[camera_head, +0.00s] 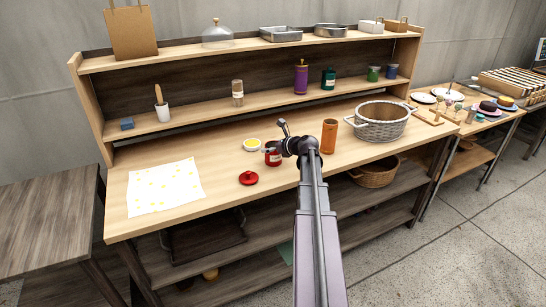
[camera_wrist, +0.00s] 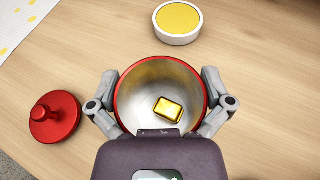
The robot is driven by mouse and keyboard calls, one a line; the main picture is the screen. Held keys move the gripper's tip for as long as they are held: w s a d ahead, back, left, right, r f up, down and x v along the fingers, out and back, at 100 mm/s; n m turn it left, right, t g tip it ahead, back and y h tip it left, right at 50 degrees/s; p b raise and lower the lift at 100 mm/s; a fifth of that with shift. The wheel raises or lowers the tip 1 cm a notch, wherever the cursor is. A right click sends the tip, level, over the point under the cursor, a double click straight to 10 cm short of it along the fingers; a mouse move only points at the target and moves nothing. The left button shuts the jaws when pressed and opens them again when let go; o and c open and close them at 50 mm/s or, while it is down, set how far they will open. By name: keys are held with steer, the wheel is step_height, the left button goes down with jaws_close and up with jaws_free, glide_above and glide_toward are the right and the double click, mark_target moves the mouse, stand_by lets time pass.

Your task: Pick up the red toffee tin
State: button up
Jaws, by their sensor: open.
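The red toffee tin (camera_head: 273,158) stands upright on the wooden table, partly hidden by my arm in the head view. In the wrist view the tin (camera_wrist: 121,88) is open, and one gold-wrapped toffee (camera_wrist: 168,109) lies inside. Its red lid with a knob (camera_head: 248,178) lies apart on the table, and it also shows left of the tin in the wrist view (camera_wrist: 55,117). My gripper (camera_wrist: 160,100) is open, with one finger on each side of the tin. I cannot tell whether the fingers touch it.
A white dish with yellow contents (camera_wrist: 178,20) stands just beyond the tin. An orange-brown cylinder (camera_head: 329,136) and a pale wicker basket (camera_head: 381,128) stand to the right. A white spotted cloth (camera_head: 165,187) lies to the left. A shelf (camera_head: 195,122) with jars runs behind.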

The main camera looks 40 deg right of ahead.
steer(key=c, duration=0.8)
steer(key=shift+c, duration=0.2)
steer(key=shift+r, duration=0.2)
step_height(320, 180, up, 10)
steer(key=p, duration=1)
steer(key=shift+f, duration=0.2)
